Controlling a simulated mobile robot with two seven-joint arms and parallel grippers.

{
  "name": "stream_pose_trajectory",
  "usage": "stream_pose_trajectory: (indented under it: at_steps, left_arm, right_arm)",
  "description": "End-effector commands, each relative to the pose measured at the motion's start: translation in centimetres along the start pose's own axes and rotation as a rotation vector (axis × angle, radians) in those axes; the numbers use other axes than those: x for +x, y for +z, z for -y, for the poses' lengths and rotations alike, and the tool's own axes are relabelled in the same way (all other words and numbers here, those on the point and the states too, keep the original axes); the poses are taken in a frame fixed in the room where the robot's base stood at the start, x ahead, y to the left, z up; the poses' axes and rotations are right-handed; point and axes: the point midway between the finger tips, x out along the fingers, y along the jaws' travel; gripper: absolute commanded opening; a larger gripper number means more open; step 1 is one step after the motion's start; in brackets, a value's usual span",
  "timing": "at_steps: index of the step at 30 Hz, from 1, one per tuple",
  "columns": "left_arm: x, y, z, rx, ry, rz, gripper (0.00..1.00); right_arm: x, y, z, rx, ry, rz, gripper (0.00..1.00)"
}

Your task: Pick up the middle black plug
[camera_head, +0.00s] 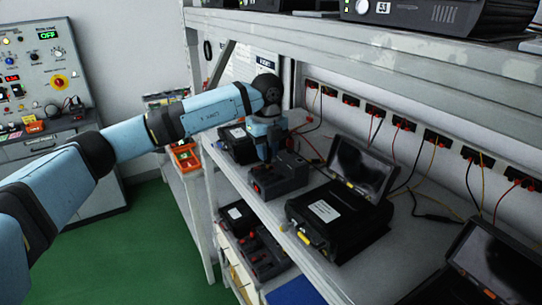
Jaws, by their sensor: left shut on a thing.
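My left gripper (267,152) points down over a dark block (283,182) with small red parts on the rack's middle shelf. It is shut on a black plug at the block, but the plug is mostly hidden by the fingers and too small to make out. I cannot tell whether the plug is still seated in the block or raised from it. My right gripper is not in view.
An open black case (335,215) stands to the right on the shelf (408,218), with another at the lower right. Another black box (238,146) sits behind the gripper. Red and black cables hang from wall sockets (372,111). An upper shelf edge (400,50) runs overhead.

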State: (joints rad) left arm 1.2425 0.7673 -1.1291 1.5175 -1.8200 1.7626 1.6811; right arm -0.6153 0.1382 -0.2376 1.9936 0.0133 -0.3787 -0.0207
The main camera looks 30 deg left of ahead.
Motion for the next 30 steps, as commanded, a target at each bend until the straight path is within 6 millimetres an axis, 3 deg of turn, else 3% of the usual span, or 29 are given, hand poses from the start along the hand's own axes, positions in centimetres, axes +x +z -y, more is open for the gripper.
stream_pose_trajectory:
  at_steps: [16,22,30]
  left_arm:
    - [0.1,-6.8,-10.0,0.001,-0.001,0.001,0.06]
    - [0.1,-8.3,-12.0,0.001,-0.001,0.000,0.06]
    - [-0.1,-8.9,-12.9,-0.001,-0.001,0.001,0.06]
  right_arm:
    - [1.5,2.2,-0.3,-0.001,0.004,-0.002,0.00]
    - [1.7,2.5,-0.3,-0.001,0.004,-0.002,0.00]
    - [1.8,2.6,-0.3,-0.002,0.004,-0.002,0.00]
